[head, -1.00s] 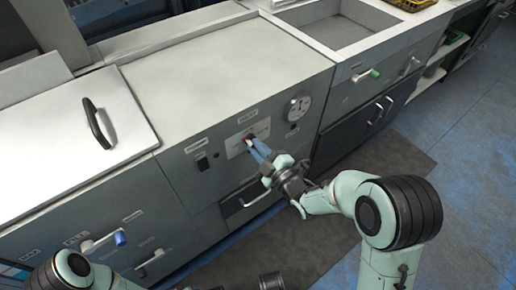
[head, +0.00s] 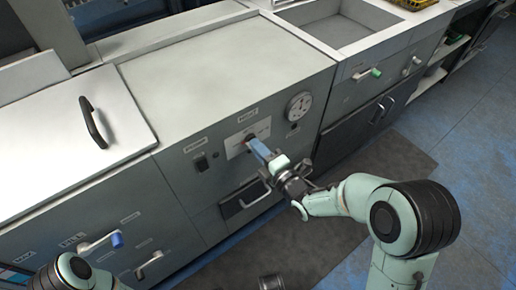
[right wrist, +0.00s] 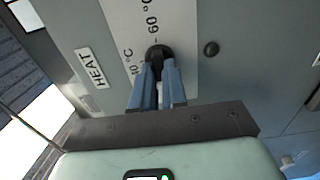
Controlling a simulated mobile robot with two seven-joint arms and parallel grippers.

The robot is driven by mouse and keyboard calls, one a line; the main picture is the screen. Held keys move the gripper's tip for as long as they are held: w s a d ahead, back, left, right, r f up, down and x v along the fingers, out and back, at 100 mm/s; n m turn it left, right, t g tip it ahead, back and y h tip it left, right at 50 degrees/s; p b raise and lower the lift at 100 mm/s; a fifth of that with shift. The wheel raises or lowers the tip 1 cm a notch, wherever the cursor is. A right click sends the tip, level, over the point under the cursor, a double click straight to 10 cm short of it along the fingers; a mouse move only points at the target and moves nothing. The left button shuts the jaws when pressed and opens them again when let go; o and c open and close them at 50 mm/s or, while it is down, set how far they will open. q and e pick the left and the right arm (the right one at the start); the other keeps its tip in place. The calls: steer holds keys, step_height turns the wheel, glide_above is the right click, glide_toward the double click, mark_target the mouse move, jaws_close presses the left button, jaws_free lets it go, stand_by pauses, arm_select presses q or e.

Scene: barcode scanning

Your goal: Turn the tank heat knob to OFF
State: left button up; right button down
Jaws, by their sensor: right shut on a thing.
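The black heat knob (right wrist: 158,52) shows in the right wrist view on a white scale plate, which carries the markings "60" and "°C". A HEAT label (right wrist: 90,68) is beside the plate. My right gripper (right wrist: 157,72) is shut on the knob, with one blue finger on each side of it. In the head view my right gripper (head: 253,144) reaches the plate on the cabinet front from the right, and its fingers hide the knob. The knob's pointer is too hidden to read. My left gripper is out of view; only part of its arm shows at bottom left.
A round dial (head: 299,105) is right of the HEAT label, and a PUMP switch (head: 201,163) is to the left. A drawer handle (head: 256,198) sits below my right gripper. A blue-ended valve handle (head: 116,240) is at lower left.

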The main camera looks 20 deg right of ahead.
steer(key=shift+d, duration=0.1)
stand_by(0.3)
steer(key=c, duration=1.2)
jaws_free()
steer(key=shift+o, duration=0.2)
